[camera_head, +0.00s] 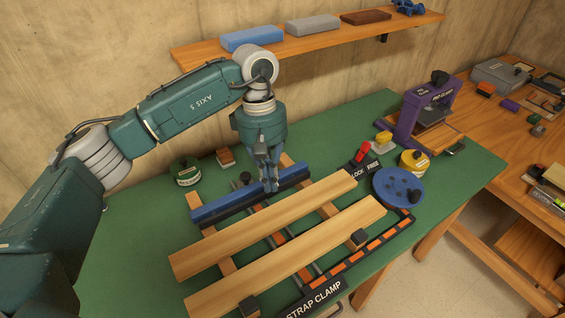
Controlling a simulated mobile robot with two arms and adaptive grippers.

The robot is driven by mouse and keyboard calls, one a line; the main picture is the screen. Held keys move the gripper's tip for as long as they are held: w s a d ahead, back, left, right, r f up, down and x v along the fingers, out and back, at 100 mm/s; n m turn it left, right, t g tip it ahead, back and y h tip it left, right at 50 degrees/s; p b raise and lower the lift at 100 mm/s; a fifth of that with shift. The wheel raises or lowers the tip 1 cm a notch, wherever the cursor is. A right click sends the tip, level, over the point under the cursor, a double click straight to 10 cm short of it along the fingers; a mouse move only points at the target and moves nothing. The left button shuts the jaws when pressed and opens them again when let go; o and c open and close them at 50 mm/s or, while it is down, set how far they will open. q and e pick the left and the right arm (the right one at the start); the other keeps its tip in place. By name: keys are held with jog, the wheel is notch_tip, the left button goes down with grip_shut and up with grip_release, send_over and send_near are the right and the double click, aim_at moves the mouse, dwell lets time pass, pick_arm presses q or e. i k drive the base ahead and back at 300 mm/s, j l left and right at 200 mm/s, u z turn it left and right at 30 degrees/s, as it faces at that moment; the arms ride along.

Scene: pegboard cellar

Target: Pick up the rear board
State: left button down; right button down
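Two pale wooden boards lie side by side across wooden cross rails on the green bench (125,235). The rear board (262,226) is the farther one; the front board (288,256) lies nearer the label STRAP CLAMP. A dark blue bar (226,209) lies behind the rear board, roughly parallel to it. My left gripper (271,187) points down at the blue bar, its fingertips in front of the bar's right half and just behind the rear board. The fingers look close together; whether they touch or hold anything cannot be told. My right gripper is not in view.
A blue disc (398,187), a yellow tin (413,162), red-handled lock piece (363,155) and purple press (426,115) stand to the right. A green tin (185,173) stands behind left. A wall shelf (300,43) hangs above. The bench's left part is clear.

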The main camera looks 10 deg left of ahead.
aim_at(189, 261)
jog(key=k+l, duration=0.2)
jog(key=k, duration=0.3)
jog(key=k+l, duration=0.2)
jog(key=k, duration=0.25)
jog(key=k+l, duration=0.2)
jog(key=k, duration=0.3)
